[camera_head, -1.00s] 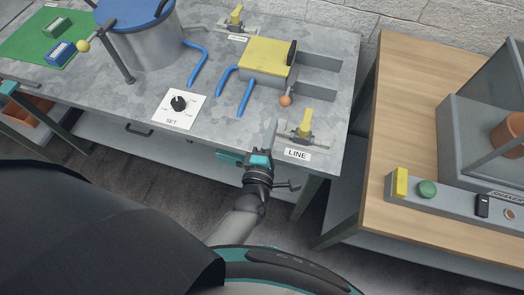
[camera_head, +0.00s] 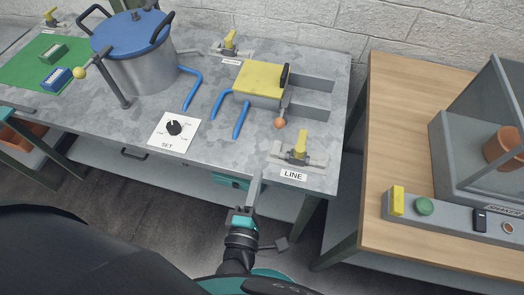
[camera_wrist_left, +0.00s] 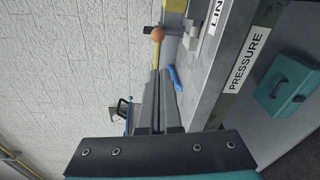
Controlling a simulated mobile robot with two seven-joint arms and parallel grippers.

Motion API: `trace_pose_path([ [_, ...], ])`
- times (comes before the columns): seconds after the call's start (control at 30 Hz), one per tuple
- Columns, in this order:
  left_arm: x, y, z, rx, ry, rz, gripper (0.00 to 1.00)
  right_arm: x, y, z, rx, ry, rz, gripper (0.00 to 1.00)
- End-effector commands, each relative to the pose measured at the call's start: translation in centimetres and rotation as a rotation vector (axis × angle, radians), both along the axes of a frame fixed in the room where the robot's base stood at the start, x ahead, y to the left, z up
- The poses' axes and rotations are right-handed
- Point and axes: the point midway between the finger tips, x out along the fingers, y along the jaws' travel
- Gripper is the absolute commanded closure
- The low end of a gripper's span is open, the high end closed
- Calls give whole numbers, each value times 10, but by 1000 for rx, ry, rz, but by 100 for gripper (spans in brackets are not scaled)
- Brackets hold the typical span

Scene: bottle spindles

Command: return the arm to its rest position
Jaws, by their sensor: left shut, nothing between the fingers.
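My left gripper (camera_head: 256,182) is in front of the grey metal table (camera_head: 200,150), near the table's front edge below the LINE label (camera_head: 293,175). Its fingers are together and empty, pointing up towards the back in the head view. In the left wrist view the closed fingers (camera_wrist_left: 159,80) show in the middle with nothing between them. My right gripper is not in view.
The yellow LINE valve handle (camera_head: 301,144) stands close behind the gripper. An orange ball (camera_head: 280,123), blue handles (camera_head: 241,119) and a pot (camera_head: 146,66) are farther back. A wooden table (camera_head: 400,120) stands right. A teal box (camera_wrist_left: 285,84) sits below the PRESSURE label (camera_wrist_left: 243,60).

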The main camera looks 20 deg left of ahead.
Motion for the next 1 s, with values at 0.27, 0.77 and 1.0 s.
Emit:
trace_pose_path([
  [0.27,0,-1,-7,22,15,-12,100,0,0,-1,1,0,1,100],
  [0.77,-126,13,-291,1065,681,-820,100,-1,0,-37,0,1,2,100],
  [1.0,-229,71,-367,1399,913,-1327,100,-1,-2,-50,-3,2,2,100],
])
